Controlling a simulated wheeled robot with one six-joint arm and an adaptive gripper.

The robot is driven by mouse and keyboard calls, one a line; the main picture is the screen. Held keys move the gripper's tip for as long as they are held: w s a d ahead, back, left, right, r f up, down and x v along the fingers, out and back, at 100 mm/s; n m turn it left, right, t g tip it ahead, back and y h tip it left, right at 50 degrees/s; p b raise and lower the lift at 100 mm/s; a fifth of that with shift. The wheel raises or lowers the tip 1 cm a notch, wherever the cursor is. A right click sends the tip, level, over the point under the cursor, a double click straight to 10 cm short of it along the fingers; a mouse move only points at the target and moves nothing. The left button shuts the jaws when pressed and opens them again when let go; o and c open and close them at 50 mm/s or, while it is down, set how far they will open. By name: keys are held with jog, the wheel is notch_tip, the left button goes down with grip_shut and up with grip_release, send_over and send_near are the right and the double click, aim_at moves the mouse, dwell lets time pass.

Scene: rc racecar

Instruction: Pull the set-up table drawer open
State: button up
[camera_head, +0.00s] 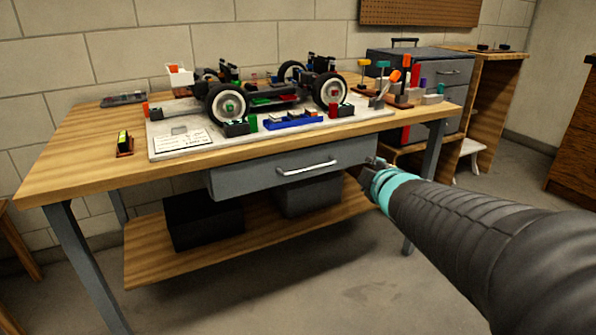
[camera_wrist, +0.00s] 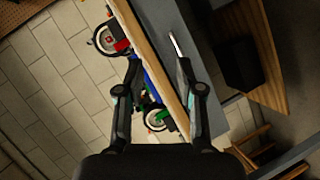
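The set-up table (camera_head: 75,188) has a wooden top. Its grey drawer (camera_head: 240,178) sits under the front edge and looks shut. A silver bar handle (camera_head: 306,168) crosses the drawer front. My gripper (camera_head: 374,164) is right of the handle, near the drawer's right end, and seems apart from it. In the wrist view my gripper (camera_wrist: 159,62) is open, with its fingers wide apart and nothing held. There the handle (camera_wrist: 177,45) shows just beyond the right fingertip, on the grey drawer front (camera_wrist: 203,60); whether they touch I cannot tell.
An RC car chassis (camera_head: 275,98) stands on a pale board on the tabletop. Dark bins (camera_head: 203,222) sit on the lower shelf (camera_head: 150,262). A grey tool chest (camera_head: 440,72) stands to the right behind the table. The floor in front of the drawer is free except for my arm.

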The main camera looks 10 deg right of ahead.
aim_at(318, 168)
jog(key=w+a+f+n+y+b, duration=0.1)
jog(key=w+a+f+n+y, duration=0.1)
jog(key=w, duration=0.3)
jog(key=w+a+f+n+y+b, duration=0.1)
jog(key=w+a+f+n+y, duration=0.1)
jog(key=w, duration=0.4)
jog(key=w+a+f+n+y+b, duration=0.2)
jog(key=w+a+f+n, duration=0.1)
jog(key=w, duration=0.3)
jog(key=shift+w+a+f+n, duration=0.15)
jog(key=shift+a+n, duration=0.1)
jog(key=shift+n, duration=0.65)
grip_shut()
